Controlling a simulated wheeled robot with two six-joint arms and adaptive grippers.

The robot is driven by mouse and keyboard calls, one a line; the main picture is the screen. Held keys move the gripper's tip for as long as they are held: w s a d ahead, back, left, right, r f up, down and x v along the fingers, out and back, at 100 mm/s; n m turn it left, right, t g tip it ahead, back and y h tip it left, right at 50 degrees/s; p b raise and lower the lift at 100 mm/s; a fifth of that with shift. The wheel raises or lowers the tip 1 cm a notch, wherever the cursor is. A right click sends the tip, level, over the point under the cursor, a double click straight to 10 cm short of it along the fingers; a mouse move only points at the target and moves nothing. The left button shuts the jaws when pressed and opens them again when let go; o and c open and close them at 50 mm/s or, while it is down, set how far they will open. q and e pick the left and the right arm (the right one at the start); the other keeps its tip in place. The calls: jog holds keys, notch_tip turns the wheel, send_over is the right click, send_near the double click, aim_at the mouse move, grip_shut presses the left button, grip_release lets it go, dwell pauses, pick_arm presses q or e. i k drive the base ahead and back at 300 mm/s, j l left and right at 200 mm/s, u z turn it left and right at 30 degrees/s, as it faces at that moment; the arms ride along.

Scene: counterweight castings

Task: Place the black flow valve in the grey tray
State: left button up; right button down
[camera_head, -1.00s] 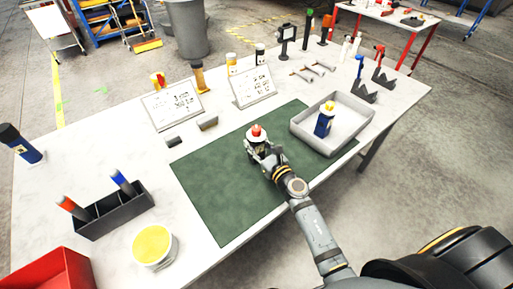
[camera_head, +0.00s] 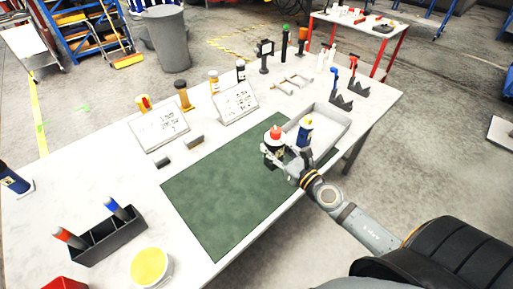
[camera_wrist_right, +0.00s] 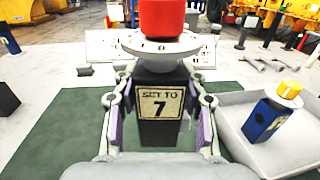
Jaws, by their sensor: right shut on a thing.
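The black flow valve (camera_wrist_right: 159,128) has a red knob, a pale round flange and a label reading "SET TO 7". My right gripper (camera_wrist_right: 160,115) is shut on its black body, a finger on each side, and holds it upright. In the head view the valve (camera_head: 275,145) and my right gripper (camera_head: 285,160) are at the left edge of the grey tray (camera_head: 335,117), over the green mat. Whether the valve's base clears the mat is hidden. A blue valve with a yellow knob (camera_head: 304,131) stands in the tray; it also shows in the wrist view (camera_wrist_right: 268,117). My left gripper is out of view.
The green mat (camera_head: 220,195) is otherwise bare. Two sign boards (camera_head: 160,127) stand behind it. A black holder (camera_head: 108,236) and a yellow-topped tub (camera_head: 150,268) are at the left front. The tray's right part looks free.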

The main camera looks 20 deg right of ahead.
aim_at(327, 130)
jog(key=l+u, duration=0.15)
jog(key=l, duration=0.4)
jog(key=l+u, duration=0.1)
jog(key=l, duration=0.4)
jog(key=k+l+u, duration=0.15)
jog(key=l, duration=0.35)
jog(key=l+u, duration=0.1)
jog(key=l, duration=0.45)
jog(key=k, duration=0.05)
